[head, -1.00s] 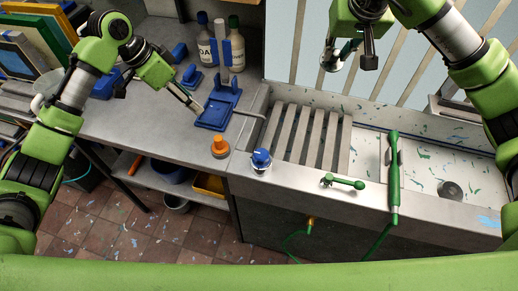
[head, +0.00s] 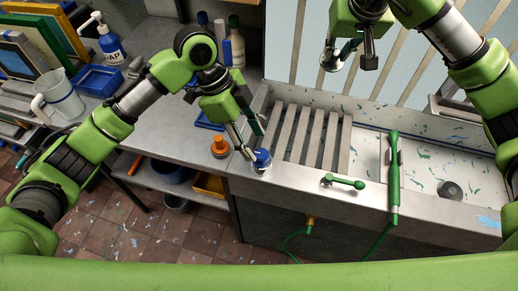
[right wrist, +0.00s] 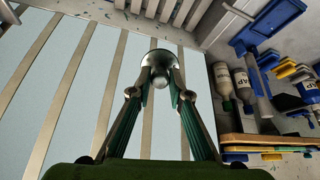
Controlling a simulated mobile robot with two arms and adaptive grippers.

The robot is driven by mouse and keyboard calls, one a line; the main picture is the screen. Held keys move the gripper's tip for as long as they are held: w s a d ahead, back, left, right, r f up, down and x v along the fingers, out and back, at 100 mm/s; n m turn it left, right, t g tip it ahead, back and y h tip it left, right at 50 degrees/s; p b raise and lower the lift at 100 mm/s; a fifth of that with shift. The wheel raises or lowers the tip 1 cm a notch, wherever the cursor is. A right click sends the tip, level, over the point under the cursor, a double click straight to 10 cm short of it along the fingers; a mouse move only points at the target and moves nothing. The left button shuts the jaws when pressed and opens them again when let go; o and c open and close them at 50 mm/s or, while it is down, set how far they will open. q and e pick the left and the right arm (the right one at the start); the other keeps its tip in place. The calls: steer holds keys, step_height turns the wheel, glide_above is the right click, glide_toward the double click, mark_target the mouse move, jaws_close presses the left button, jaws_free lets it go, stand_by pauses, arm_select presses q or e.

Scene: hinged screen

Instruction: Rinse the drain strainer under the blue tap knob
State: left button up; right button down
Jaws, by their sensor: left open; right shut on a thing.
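The drain strainer, a small round metal piece with a knob, is in my right gripper; it shows in the head view (head: 328,61) and the right wrist view (right wrist: 153,60). My right gripper (right wrist: 160,80) is shut on its knob, held up in front of the slatted window. The blue tap knob (head: 262,162) is on the front left rim of the sink. My left gripper (head: 250,141) is open, with its fingertips just above and beside the blue knob. Whether a finger touches the knob is unclear. No running water shows.
An orange knob (head: 219,148) stands left of the blue one. A slatted rack (head: 305,138) covers the sink's left part. Bottles (head: 237,48) stand behind my left arm.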

mark_target(260, 153)
arm_select(q)
steer(key=shift+x, duration=2.35)
steer(key=c, duration=1.1)
steer(key=shift+s+n+t, duration=0.1)
steer(key=shift+n+t, duration=0.5)
steer(key=shift+n, duration=1.1)
steer(key=o, duration=1.1)
steer(key=shift+a+r, duration=0.1)
steer(key=v, duration=1.1)
steer(key=shift+a+r, duration=0.15)
steer(key=shift+r, duration=0.2)
